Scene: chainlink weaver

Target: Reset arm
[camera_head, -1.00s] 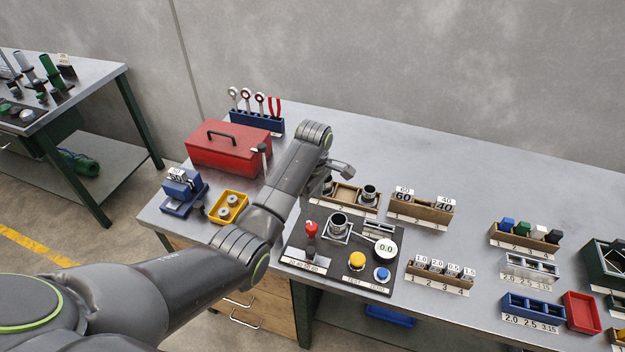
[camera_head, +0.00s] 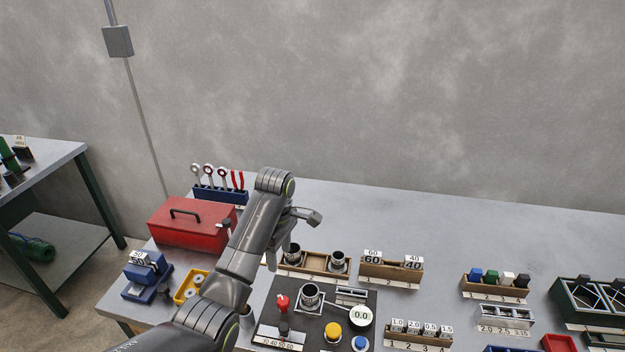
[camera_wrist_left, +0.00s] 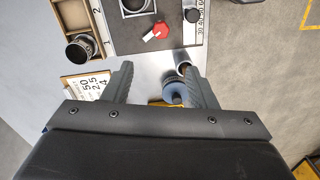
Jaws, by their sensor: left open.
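My left gripper (camera_wrist_left: 158,82) shows at the bottom of the left wrist view with its two dark ribbed fingers spread apart and nothing between them. In the head view my left arm comes in from the lower left and bends over the workbench (camera_head: 440,205). Its wrist partly hides the bench between the red toolbox (camera_head: 192,223) and the wooden rack with metal cups (camera_head: 316,264). In the left wrist view the control panel with a red knob (camera_wrist_left: 157,31) lies beyond the fingertips. My right gripper is not in view.
A blue tool holder (camera_head: 220,195) stands behind the toolbox. A yellow tray (camera_head: 184,293) and a blue block stand (camera_head: 146,290) are at the left front. A wooden rack (camera_head: 391,273) and other racks stand to the right. The back of the bench is mostly clear.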

